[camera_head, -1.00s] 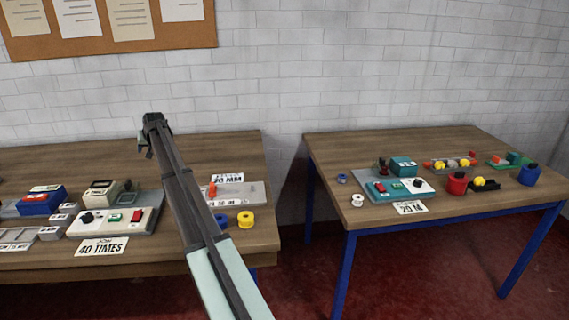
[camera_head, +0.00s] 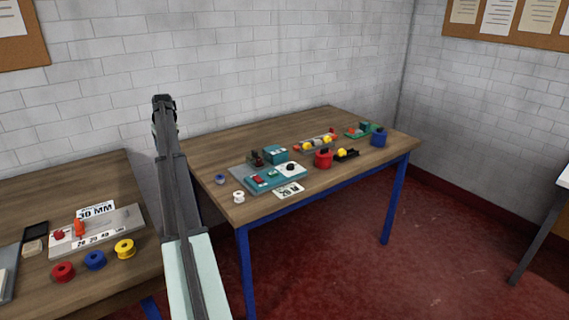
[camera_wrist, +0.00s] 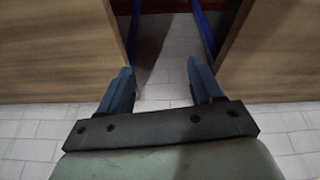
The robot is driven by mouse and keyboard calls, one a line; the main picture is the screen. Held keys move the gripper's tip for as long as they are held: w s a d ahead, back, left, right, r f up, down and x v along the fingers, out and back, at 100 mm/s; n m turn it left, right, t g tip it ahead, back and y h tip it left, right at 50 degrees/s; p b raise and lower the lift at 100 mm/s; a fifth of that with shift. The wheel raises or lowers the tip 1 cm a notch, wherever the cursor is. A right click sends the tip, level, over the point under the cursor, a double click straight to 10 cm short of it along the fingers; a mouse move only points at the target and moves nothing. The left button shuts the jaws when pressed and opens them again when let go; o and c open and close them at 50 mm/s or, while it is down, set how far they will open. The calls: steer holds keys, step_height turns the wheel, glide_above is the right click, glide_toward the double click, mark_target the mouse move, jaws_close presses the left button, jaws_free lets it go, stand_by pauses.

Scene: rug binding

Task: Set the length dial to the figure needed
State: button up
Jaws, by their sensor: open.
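A teal device (camera_head: 262,180) lies at the near left of the right-hand table, with a red button, a green button and a white panel bearing a black knob (camera_head: 290,167). This knob may be the length dial; its setting is too small to read. A white card (camera_head: 289,190) before it seems to read 20, its unit unclear. My gripper (camera_head: 163,100) is raised in front of the brick wall, left of that device and apart from it. In the wrist view my gripper (camera_wrist: 158,82) is open and empty, over the gap between the two tables.
The left table (camera_head: 90,185) holds a grey plate (camera_head: 120,220) with a 30 MM card (camera_head: 96,210), and red, blue and yellow spools.

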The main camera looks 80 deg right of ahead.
steer(key=s+d+r+m+g+y, duration=0.1)
steer(key=s+d, duration=0.4)
steer(key=s, duration=0.8)
steer(key=s+d+g, duration=0.1)
steer(key=s+d, duration=0.5)
steer(key=s, duration=0.6)
steer(key=g+y, duration=0.1)
steer(key=y, duration=0.1)
glide_above(290, 164)
steer(key=shift+m, duration=0.4)
step_height(290, 164, down, 12)
steer(key=shift+s+a+f, duration=0.15)
steer(key=shift+f, duration=0.05)
steer(key=c, duration=1.1)
steer(key=shift+o, duration=0.2)
